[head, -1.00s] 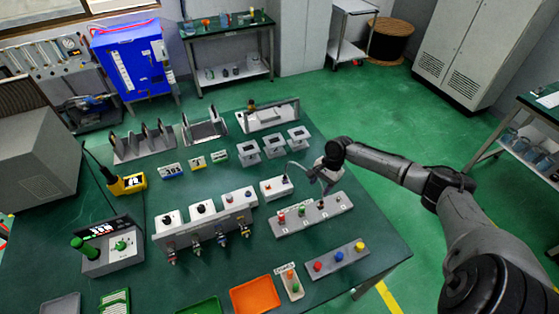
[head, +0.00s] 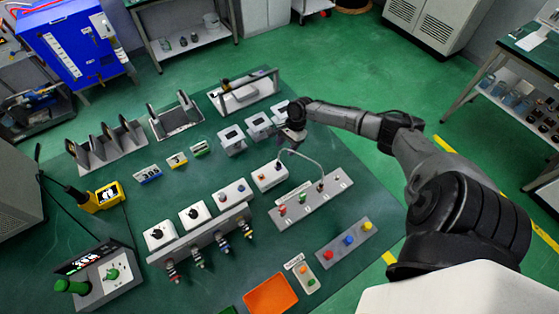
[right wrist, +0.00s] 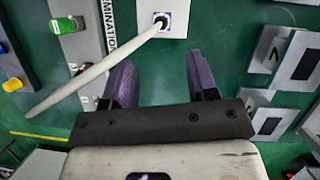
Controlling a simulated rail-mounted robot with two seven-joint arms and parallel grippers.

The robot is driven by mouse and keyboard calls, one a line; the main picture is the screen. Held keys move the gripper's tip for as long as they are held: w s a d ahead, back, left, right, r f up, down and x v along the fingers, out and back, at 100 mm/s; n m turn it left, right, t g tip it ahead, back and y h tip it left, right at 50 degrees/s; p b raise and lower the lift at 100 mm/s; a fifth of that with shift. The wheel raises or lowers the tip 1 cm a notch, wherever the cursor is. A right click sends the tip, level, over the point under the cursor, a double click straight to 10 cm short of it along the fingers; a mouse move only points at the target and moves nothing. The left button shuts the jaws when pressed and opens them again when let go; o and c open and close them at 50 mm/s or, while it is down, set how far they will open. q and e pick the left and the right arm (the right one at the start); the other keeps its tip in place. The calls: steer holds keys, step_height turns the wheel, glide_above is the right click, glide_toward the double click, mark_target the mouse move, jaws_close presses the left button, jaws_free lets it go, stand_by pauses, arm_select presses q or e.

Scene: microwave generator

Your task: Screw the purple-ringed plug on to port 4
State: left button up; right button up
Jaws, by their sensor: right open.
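My right gripper (head: 291,138) is over the table behind a white box (head: 268,177), apart from it. In the right wrist view its two purple fingers (right wrist: 165,85) are spread, with nothing between them. A purple ring with a metal centre (right wrist: 160,20) is on the white box there, and a pale cable (right wrist: 95,75) runs from it to the lower left. In the head view the cable (head: 308,156) arches from near the white box to the grey strip (head: 312,205). The numbers on the strip are too small to read. My left gripper is not in view.
The grey strip carries red and green plugs. Grey stands (head: 232,141) are close to my gripper on the left. A button panel (head: 345,241), an orange tray (head: 270,294) and a row of valves (head: 222,242) are nearer the front.

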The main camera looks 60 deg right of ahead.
steer(key=b+x, duration=0.1)
steer(key=x, duration=0.7)
steer(key=shift+w+f, duration=0.15)
steer(key=c, duration=0.9)
steer(key=shift+c, duration=0.2)
